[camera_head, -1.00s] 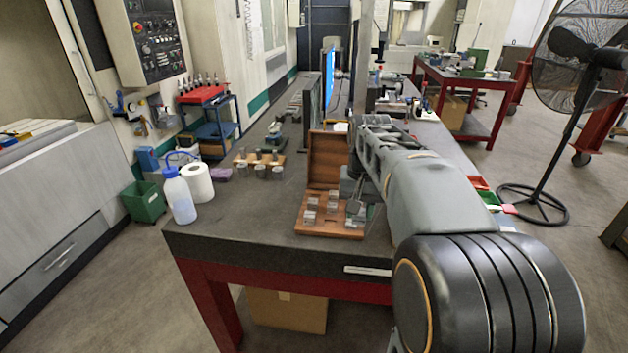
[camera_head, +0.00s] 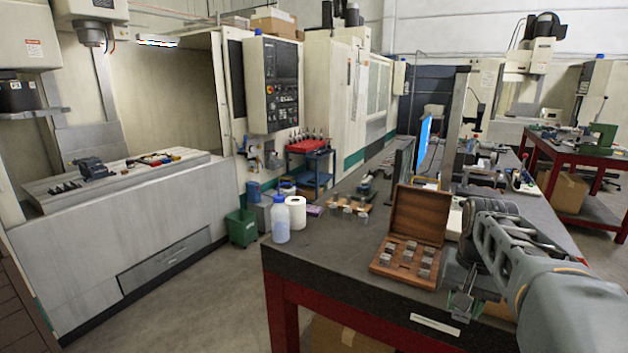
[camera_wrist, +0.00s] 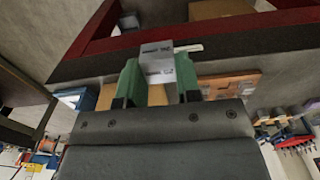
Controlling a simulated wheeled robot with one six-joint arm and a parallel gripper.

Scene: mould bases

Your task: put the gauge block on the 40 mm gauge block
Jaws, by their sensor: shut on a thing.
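My gripper (camera_wrist: 157,75) has green fingers and is shut on a grey metal gauge block (camera_wrist: 157,52) with small dark marking on its face. In the head view my gripper (camera_head: 462,303) hangs at the bench's front edge, just right of the open wooden case. The held block is too small there to make out clearly. Several grey gauge blocks (camera_head: 407,254) stand in the case. I cannot read their sizes, so I cannot tell which is the 40 mm one.
The wooden case (camera_head: 378,267) lies on the dark bench top (camera_head: 330,262), its lid (camera_head: 418,213) upright at the back. Metal cylinders on a wooden stand (camera_head: 350,207) are behind.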

